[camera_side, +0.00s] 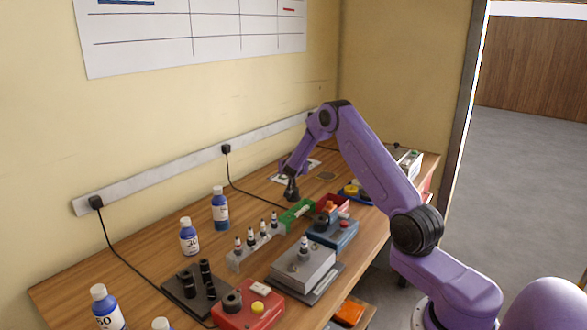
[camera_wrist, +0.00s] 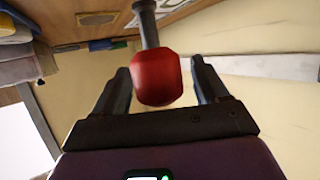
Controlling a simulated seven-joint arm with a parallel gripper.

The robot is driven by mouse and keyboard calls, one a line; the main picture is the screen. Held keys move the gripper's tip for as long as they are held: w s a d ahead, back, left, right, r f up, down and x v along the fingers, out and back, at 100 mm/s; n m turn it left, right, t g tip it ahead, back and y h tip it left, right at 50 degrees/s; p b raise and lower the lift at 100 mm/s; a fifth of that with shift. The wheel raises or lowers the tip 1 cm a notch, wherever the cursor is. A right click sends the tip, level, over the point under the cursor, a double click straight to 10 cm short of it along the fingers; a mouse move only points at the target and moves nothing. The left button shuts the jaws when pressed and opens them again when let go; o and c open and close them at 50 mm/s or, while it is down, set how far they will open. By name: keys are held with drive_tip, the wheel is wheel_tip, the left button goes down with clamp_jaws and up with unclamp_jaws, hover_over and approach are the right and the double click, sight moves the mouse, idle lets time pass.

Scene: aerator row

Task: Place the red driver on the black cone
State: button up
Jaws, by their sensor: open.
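In the wrist view the red driver (camera_wrist: 156,78) shows as a rounded red handle with a grey shaft running to the top edge. My gripper (camera_wrist: 160,70) is open, with one dark finger on each side of the handle and a gap visible at both sides. In the side view my gripper (camera_side: 291,190) is low over the back of the bench, beyond the green end of the rack. The driver cannot be made out there. I cannot tell for certain which part is the black cone; several small dark-topped pieces (camera_side: 250,239) stand in the pale rack.
A black block with pegs (camera_side: 185,284), a red box (camera_side: 246,312), a grey box (camera_side: 303,266) and a blue box (camera_side: 333,234) crowd the front. A red tray (camera_side: 330,203) lies near my gripper. Cables hang from the wall strip (camera_side: 170,173).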

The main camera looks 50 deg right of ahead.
drive_tip(key=v, duration=1.1)
drive_tip(key=w+a+r+n+t+y, duration=0.1)
drive_tip(key=a+n+t+y, duration=0.15)
drive_tip(key=a, duration=0.65)
drive_tip(key=w+a+r+n+t+y, duration=0.1)
drive_tip(key=w+a+n+y, duration=0.2)
drive_tip(key=a, duration=0.5)
drive_tip(key=s+a+n+g+y, duration=0.1)
drive_tip(key=s+a+n+y, duration=0.3)
drive_tip(key=a, duration=0.5)
drive_tip(key=s+a+n+g+y, duration=0.2)
drive_tip(key=s+a+y, duration=0.35)
drive_tip(key=a, duration=0.35)
drive_tip(key=s+a+n+g, duration=0.2)
drive_tip(key=s+n+g, duration=0.15)
drive_tip(key=s, duration=0.95)
drive_tip(key=s+a+n+g, duration=0.3)
drive_tip(key=s+n, duration=0.2)
drive_tip(key=s, duration=0.8)
drive_tip(key=s+d+n+g+h, duration=0.1)
drive_tip(key=s+d+n+h, duration=0.2)
drive_tip(key=s+d, duration=0.3)
drive_tip(key=s, duration=0.2)
drive_tip(key=shift+s+d+r+n, duration=0.3)
drive_tip(key=shift+s+d+n, duration=0.1)
